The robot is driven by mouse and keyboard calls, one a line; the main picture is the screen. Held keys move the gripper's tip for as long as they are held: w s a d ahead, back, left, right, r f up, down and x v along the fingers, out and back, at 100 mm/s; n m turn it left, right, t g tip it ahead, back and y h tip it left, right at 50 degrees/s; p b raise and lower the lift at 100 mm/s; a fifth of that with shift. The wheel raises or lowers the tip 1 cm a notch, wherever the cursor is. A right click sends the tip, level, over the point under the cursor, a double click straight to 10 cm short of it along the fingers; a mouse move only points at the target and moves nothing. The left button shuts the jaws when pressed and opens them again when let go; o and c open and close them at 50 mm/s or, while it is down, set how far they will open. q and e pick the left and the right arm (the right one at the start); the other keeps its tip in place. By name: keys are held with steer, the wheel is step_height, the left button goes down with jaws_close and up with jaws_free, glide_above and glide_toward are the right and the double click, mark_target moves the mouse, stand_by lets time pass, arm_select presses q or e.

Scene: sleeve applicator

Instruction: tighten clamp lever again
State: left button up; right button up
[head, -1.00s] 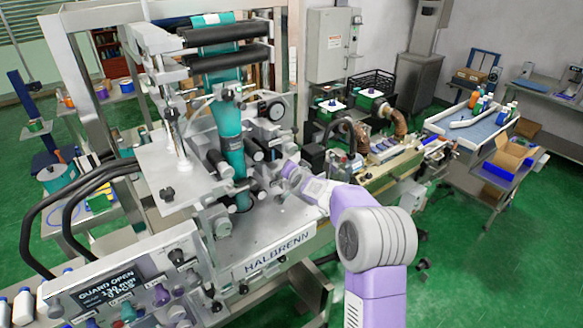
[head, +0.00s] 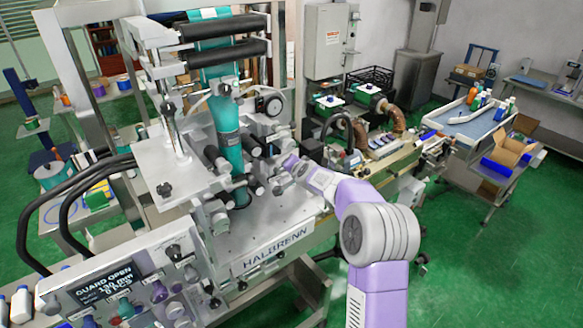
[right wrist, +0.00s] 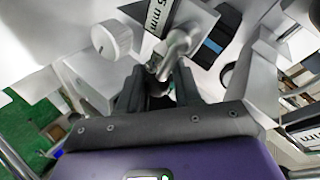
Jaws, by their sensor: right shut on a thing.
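The sleeve applicator (head: 272,252) stands in the middle of the head view, with a teal sleeve web (head: 228,125) running down through it. My right arm comes in from the lower right, and its gripper (head: 284,168) is at the rollers beside the web. In the right wrist view the dark fingers of my right gripper (right wrist: 157,90) are shut around the lower end of a silver lever (right wrist: 180,42), which looks like the clamp lever. Its gripped end is mostly hidden between the fingers. My left gripper is not in view.
A white round knob (right wrist: 112,38) and a scale plate marked in mm (right wrist: 158,14) are close to the fingers. The control panel (head: 120,285) reads "GUARD OPEN". A conveyor (head: 385,160) and a side table with bottles (head: 470,122) stand to the right.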

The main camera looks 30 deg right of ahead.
steer(key=o, duration=1)
steer(key=shift+s+f, duration=0.1)
steer(key=shift+f, duration=0.3)
steer(key=shift+a+r, duration=0.1)
steer(key=shift+s+a+r, duration=0.1)
steer(key=shift+s+r, duration=0.25)
steer(key=shift+r, duration=0.05)
steer(key=v, duration=0.6)
steer(key=shift+s, duration=0.25)
